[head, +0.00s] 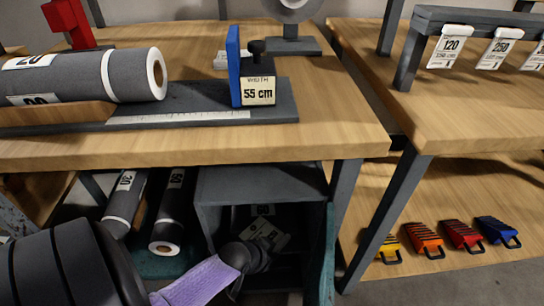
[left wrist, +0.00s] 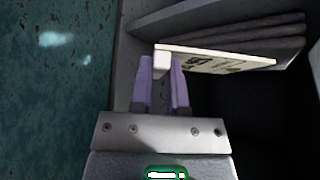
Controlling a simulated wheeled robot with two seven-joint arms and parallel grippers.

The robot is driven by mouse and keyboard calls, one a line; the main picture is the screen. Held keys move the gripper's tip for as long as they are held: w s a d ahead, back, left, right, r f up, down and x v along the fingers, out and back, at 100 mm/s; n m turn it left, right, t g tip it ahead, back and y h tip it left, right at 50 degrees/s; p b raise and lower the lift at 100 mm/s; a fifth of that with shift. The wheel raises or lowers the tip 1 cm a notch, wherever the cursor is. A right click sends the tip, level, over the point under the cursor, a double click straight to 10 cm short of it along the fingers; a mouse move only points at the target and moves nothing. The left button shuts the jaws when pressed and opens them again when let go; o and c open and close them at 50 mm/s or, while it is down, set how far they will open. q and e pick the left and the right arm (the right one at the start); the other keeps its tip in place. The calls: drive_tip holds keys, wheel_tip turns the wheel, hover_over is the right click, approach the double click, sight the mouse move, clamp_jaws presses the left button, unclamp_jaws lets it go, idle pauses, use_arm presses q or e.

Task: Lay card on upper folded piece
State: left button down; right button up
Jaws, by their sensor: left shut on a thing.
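My left gripper (head: 262,250) reaches into the dark open cabinet (head: 275,182) under the table. In the left wrist view its purple fingers (left wrist: 163,68) are shut on the near end of a white printed card (left wrist: 222,58), which also shows in the head view (head: 266,232). The card extends from the fingertips toward the right of the wrist view. Grey folded layers (left wrist: 245,35) lie right beside the card there. I cannot tell whether the card touches them. The inside of the cabinet is mostly in shadow. My right gripper is not in view.
The tabletop (head: 320,135) overhangs the cabinet. Coloured block tools (head: 462,236) sit on a lower right shelf.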

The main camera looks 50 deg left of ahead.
sight(269, 231)
use_arm(q)
drive_tip(key=w+a+b, duration=0.2)
drive_tip(key=a, duration=0.1)
drive_tip(key=w+a+b, duration=0.1)
drive_tip(key=w+a, duration=0.1)
drive_tip(key=shift+a+f, duration=0.15)
drive_tip(key=shift+f, duration=0.25)
drive_tip(key=shift+w+a+f+b, duration=0.3)
drive_tip(key=shift+f+b, duration=0.3)
drive_tip(key=shift+b, duration=0.5)
drive_tip(key=shift+r, duration=0.25)
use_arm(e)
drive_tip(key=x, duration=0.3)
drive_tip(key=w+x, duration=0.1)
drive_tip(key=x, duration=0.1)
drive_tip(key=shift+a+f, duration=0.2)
use_arm(q)
drive_tip(key=shift+f, duration=0.2)
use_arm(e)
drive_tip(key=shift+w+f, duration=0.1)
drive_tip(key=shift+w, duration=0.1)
use_arm(q)
drive_tip(key=c, duration=0.6)
unclamp_jaws()
